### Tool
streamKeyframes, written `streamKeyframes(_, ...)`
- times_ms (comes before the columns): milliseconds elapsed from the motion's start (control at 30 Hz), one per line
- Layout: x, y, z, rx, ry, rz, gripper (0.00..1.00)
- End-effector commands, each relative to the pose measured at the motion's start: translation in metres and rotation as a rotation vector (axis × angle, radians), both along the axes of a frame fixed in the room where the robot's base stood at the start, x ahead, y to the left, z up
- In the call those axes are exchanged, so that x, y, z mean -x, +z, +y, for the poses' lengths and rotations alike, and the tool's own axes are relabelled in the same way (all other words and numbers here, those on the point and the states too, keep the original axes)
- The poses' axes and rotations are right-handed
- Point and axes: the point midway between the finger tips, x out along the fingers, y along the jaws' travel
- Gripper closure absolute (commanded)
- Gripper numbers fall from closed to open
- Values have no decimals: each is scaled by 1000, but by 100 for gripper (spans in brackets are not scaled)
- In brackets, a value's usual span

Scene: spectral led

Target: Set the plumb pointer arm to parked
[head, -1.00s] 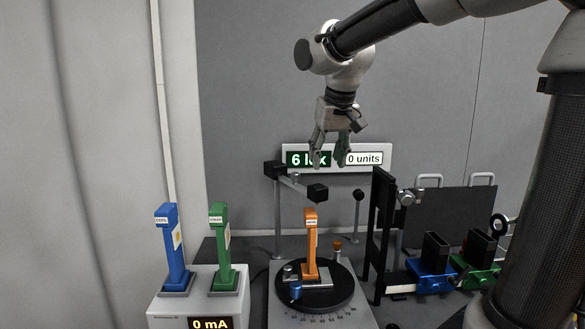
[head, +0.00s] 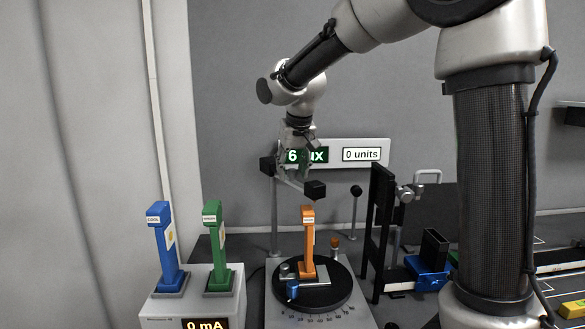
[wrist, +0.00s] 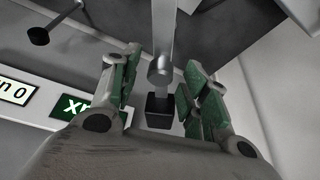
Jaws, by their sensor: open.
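The plumb pointer arm seems to be the thin grey bar on a post, with a black block (head: 315,190) at its near end. It reaches out above the round turntable. In the wrist view a grey bar (wrist: 163,30) with a round knob and a black block (wrist: 159,110) shows between the fingers. My gripper (head: 297,172) is open, its fingers pointing down close over the bar. The fingers (wrist: 162,62) stand on both sides of the bar in the wrist view. I cannot tell whether they touch it.
An orange holder (head: 308,240) stands on the black turntable (head: 335,295) below. Blue (head: 165,250) and green (head: 215,245) holders stand on a white box at left. A display panel (head: 375,153) is behind the gripper. A black upright frame (head: 379,230) and a black-knobbed post (head: 356,191) are at right.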

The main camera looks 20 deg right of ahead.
Motion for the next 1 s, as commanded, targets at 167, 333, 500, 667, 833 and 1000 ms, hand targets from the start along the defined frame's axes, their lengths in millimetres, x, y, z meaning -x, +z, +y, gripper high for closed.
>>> streamKeyframes(167, 0, 0, 0, 0, 0, 0, 65)
streamKeyframes(333, 0, 0, 0, 0, 0, 0, 96)
streamKeyframes(500, 0, 0, 0, 0, 0, 0, 100)
streamKeyframes(667, 1, 0, 2, 0, -13, 0, 100)
streamKeyframes(833, 2, 0, 9, 1, -64, 0, 100)
streamKeyframes(1000, 4, 0, 23, 2, -171, 0, 100)
